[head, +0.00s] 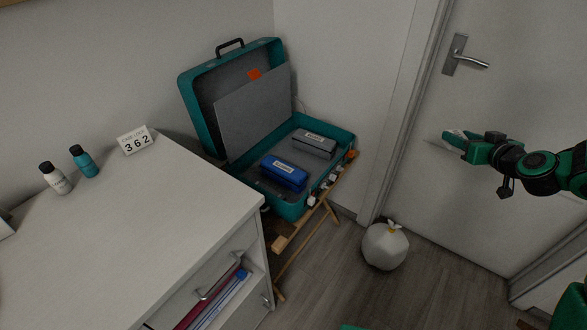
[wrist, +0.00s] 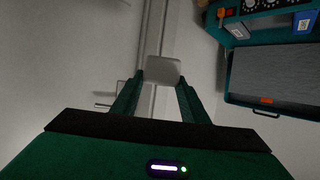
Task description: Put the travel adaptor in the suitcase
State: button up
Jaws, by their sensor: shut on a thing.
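The teal suitcase (head: 285,208) stands open on a wooden folding stand, its lid leaning back. It holds a blue case (head: 284,172) and a grey case (head: 314,144), both labelled; bare grey floor shows around them. My gripper (head: 451,138) is in front of the door, well to the right of the suitcase. It is shut on a small whitish block, likely the travel adaptor (wrist: 163,70), held between the fingertips in the wrist view. The suitcase also shows upside down at that view's upper right (wrist: 229,80).
Small white pieces (head: 323,187) line the suitcase's front right edge. A tied white bag (head: 385,246) sits on the floor. The space between gripper and suitcase looks clear.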

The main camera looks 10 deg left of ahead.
aim_at(296, 163)
jog(key=z, duration=0.05)
jog(key=i, duration=1)
jog(key=u, duration=0.05)
